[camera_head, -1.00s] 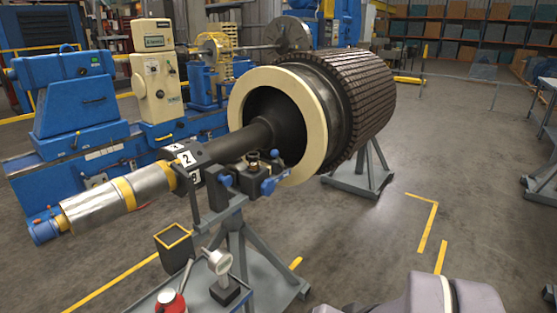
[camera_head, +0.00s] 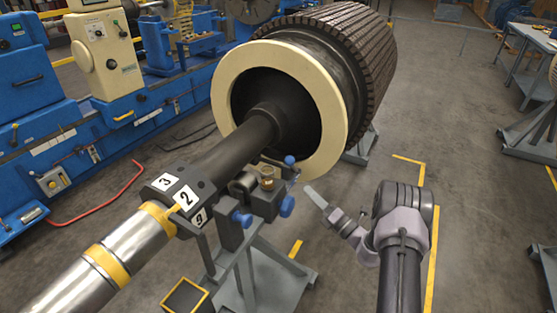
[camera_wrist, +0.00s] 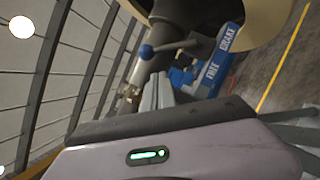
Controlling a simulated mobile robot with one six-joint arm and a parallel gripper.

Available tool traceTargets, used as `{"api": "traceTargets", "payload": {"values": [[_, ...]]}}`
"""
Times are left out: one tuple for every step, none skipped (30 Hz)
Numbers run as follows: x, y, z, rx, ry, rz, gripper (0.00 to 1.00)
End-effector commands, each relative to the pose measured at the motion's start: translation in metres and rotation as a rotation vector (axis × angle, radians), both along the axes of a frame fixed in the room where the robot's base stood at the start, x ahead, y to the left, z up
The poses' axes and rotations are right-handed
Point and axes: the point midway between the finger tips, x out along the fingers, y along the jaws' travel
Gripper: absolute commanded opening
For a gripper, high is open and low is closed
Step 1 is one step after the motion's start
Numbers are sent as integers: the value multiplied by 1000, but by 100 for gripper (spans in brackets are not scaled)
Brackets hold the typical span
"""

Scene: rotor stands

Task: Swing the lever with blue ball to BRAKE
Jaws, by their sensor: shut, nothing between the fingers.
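The lever's blue ball (camera_wrist: 146,51) shows in the wrist view at the end of a grey arm that runs right to a blue plate (camera_wrist: 218,60). The plate reads BRAKE at its upper end and FREE below. I cannot tell which word the lever is set to. In the head view a small blue ball (camera_head: 289,160), probably this one, sits on the bearing block by the shaft. My gripper (camera_head: 315,197) is shut and empty, to the right of and below the block, apart from it. In the wrist view my fingers (camera_wrist: 157,92) point toward the lever, below the ball.
Other blue knobs (camera_head: 243,219) stick out of the block. The big rotor (camera_head: 345,60) with its cream ring (camera_head: 222,88) is behind. A grey stand (camera_head: 255,280) carries the shaft (camera_head: 225,150). The floor to my right is mostly open.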

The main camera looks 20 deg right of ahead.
Motion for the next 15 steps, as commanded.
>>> {"api": "traceTargets", "payload": {"values": [[-1,-6,-4,18,4,-17,0],[-1,-8,-6,24,4,-23,0],[-1,-9,-7,28,5,-27,0],[-2,-9,-7,28,5,-28,0],[-1,-8,-7,28,5,-27,0],[-1,-8,-7,27,4,-26,0],[-1,-8,-7,26,5,-25,0],[-1,-8,-7,26,5,-25,0],[-1,-7,-7,26,5,-24,0],[-1,-7,-7,25,5,-24,0],[0,-7,-7,25,4,-23,0],[2,-5,-6,23,4,-22,0],[4,-4,-6,22,4,-20,0],[7,-2,-5,21,3,-21,0],[13,0,-4,21,3,-19,0]]}}
